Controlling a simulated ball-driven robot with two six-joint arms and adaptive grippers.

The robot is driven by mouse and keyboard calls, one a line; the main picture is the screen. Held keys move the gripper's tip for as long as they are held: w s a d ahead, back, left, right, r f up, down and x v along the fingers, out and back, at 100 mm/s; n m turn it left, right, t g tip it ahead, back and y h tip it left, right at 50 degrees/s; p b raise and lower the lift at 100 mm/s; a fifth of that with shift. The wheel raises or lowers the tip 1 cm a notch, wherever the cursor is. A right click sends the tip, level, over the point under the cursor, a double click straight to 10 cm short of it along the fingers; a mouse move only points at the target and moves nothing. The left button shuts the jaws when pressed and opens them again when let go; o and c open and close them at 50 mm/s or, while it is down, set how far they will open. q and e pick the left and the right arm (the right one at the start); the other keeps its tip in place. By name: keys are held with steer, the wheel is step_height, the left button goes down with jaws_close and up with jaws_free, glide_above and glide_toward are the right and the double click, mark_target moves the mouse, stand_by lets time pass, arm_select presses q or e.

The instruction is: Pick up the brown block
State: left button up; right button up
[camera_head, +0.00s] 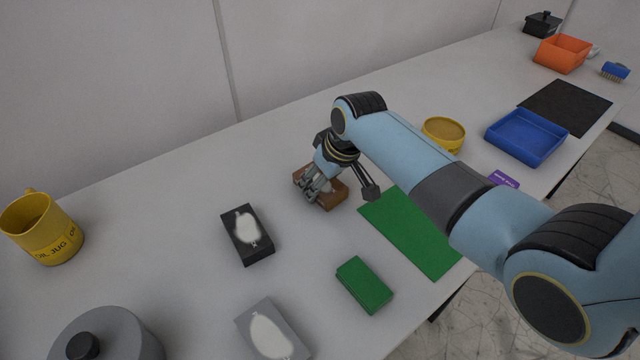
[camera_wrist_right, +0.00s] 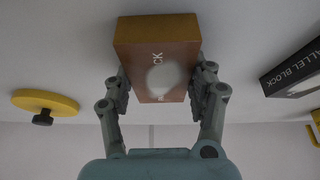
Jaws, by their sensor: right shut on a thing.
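The brown block (camera_head: 331,197) is on the grey bench in the middle of the head view, partly covered by my right gripper (camera_head: 314,190). In the right wrist view the brown block (camera_wrist_right: 157,52) sits between the two fingers of my right gripper (camera_wrist_right: 162,88), which touch it on both sides. The gripper is shut on it. Part of its lettering is washed out by a bright spot. I cannot tell whether the block is clear of the bench. My left gripper is not in view.
A black block (camera_head: 248,235), a green block (camera_head: 364,284) and a grey block (camera_head: 271,331) lie nearby. A green mat (camera_head: 412,233) lies right of the gripper. Yellow jug (camera_head: 42,229) at left; blue tray (camera_head: 527,138) and orange bin (camera_head: 562,54) stand farther back.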

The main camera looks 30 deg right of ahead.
steer(key=shift+c, duration=1.1)
steer(key=shift+w+r, duration=0.15)
steer(key=shift+w, duration=0.05)
jaws_close()
